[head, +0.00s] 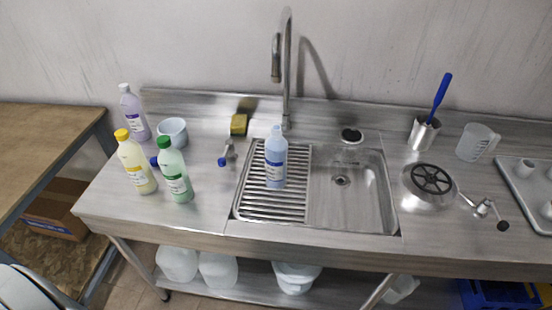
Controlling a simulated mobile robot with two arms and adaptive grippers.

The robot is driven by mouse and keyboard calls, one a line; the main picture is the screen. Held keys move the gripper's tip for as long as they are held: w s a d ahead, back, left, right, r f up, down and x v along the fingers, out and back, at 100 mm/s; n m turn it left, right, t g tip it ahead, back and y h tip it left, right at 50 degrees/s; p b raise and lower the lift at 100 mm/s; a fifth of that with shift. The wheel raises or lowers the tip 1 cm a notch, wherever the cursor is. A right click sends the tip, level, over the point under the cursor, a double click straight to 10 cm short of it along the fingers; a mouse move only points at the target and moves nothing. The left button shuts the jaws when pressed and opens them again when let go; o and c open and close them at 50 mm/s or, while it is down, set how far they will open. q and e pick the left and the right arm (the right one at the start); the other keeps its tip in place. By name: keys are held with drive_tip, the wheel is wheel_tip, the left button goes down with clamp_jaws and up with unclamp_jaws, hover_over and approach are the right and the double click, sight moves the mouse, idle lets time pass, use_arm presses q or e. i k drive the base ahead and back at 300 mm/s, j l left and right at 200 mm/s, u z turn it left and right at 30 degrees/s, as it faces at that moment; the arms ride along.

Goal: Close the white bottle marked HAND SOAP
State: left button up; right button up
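No label is readable as HAND SOAP at this size. A pale blue-white bottle (276,160) with a blue label stands upright on the slatted drain rack (253,206) at the left of the sink. I cannot tell whether its light top is a cap or a bare neck. To the left stand a pale purple bottle (134,112) with a white cap, a yellow bottle (136,164) with a yellow cap and a green bottle (175,173) with a green cap. A small blue-and-grey piece (227,155) lies on the counter left of the rack. Neither gripper is in view.
A tall faucet (286,70) rises behind the rack. A sponge (239,124), a white cup (173,132) and a blue round piece (154,161) are on the left counter. The sink basin (355,205) is empty. A brush holder (423,134) and a jug (477,143) stand right.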

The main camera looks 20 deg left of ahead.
sight(276, 147)
drive_tip(key=u, duration=1.6)
drive_tip(key=i+j+z, duration=0.1)
drive_tip(key=j, duration=0.25)
drive_tip(key=i+j+z, duration=0.1)
drive_tip(key=i+j, duration=0.3)
drive_tip(key=j, duration=0.3)
drive_tip(key=i+j+z, duration=0.15)
drive_tip(key=j, duration=0.2)
drive_tip(key=i+j+z, duration=0.1)
drive_tip(key=j, duration=0.3)
drive_tip(key=i+j+z, duration=0.1)
drive_tip(key=j, duration=0.3)
drive_tip(key=i+j, duration=0.2)
drive_tip(key=j, duration=0.2)
drive_tip(key=i+z, duration=0.05)
